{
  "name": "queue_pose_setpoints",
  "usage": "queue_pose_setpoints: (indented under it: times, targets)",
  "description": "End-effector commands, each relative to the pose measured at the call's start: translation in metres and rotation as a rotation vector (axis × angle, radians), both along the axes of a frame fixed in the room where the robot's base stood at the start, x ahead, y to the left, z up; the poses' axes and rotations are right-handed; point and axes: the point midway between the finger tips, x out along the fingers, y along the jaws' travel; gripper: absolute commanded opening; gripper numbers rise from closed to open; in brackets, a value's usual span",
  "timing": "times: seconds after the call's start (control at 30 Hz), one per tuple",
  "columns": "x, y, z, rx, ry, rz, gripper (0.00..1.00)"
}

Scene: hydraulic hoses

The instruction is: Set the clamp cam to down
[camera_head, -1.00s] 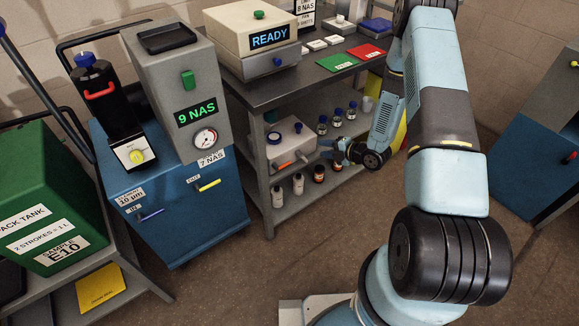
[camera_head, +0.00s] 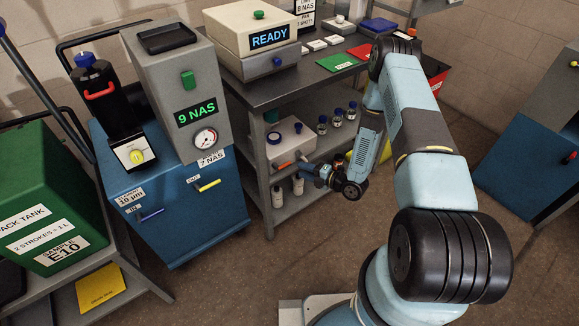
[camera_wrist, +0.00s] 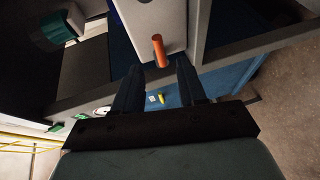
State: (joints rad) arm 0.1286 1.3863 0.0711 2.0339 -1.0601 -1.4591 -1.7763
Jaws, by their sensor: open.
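A light grey box (camera_head: 296,140) stands on the shelf under the bench, with an orange lever (camera_head: 281,168) at its lower front. I take this lever for the clamp cam, though no label on it can be read. In the wrist view the orange lever (camera_wrist: 159,50) sticks out from the pale box face (camera_wrist: 150,18), just beyond and between my fingertips. My gripper (camera_wrist: 158,68) is open and empty, its two dark fingers apart. In the head view my gripper (camera_head: 308,165) is at the box's lower right front, partly hidden by its own wrist.
Several bottles (camera_head: 337,117) with blue caps stand right of the box, and more stand on the shelf below. The shelf post (camera_head: 264,185) is left of the box. A blue cabinet (camera_head: 180,220) stands further left. Floor in front is clear.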

Motion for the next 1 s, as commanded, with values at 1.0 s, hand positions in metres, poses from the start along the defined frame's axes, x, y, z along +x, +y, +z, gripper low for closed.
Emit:
queue_pose_setpoints:
  times: [1.0]
  targets:
    - [0.041,0.062,-0.014,0.0,0.0,-0.001,0.3]
